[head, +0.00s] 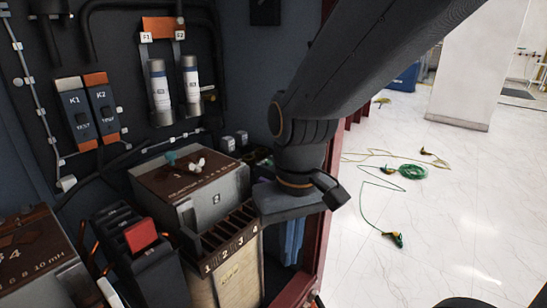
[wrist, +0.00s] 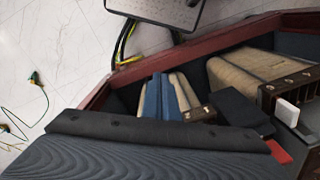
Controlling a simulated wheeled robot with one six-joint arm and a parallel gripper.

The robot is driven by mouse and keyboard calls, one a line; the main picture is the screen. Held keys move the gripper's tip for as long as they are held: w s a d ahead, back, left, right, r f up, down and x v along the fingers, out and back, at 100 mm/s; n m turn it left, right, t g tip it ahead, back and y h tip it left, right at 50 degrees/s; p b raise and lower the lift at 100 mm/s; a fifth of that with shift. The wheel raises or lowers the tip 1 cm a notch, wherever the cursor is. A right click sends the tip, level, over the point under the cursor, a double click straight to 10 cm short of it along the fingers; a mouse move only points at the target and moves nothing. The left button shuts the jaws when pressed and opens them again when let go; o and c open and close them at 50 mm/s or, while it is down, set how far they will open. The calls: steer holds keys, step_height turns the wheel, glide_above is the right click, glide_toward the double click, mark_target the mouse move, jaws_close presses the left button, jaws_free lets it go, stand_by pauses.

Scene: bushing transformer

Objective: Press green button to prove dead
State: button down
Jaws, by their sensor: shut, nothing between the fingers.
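My gripper (head: 288,207) hangs at the end of my arm, right of that box, beside the numbered slotted holder (head: 232,232). It is shut and empty; its fingertips are not clearly visible. A red block (head: 141,236) sits on a black unit left of the holder, and red also shows at the right in the wrist view (wrist: 278,151).
Labelled K1 and K2 blocks (head: 88,108) and two cylindrical fuses (head: 175,85) are on the dark back panel. A dark red frame edge (head: 318,240) runs beside my arm. Green leads with clips (head: 410,171) lie on the open white floor at right.

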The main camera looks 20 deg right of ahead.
step_height(320, 180, up, 13)
steer(key=n+t+y+p, duration=0.2)
steer(key=n+t+p, duration=0.8)
steer(key=p, duration=2)
glide_above(269, 163)
steer(key=n+g, duration=0.1)
steer(key=shift+s+d, duration=0.15)
steer(key=shift+d, duration=0.15)
step_height(269, 163, down, 9)
steer(key=b, duration=0.7)
steer(key=shift+f, duration=0.35)
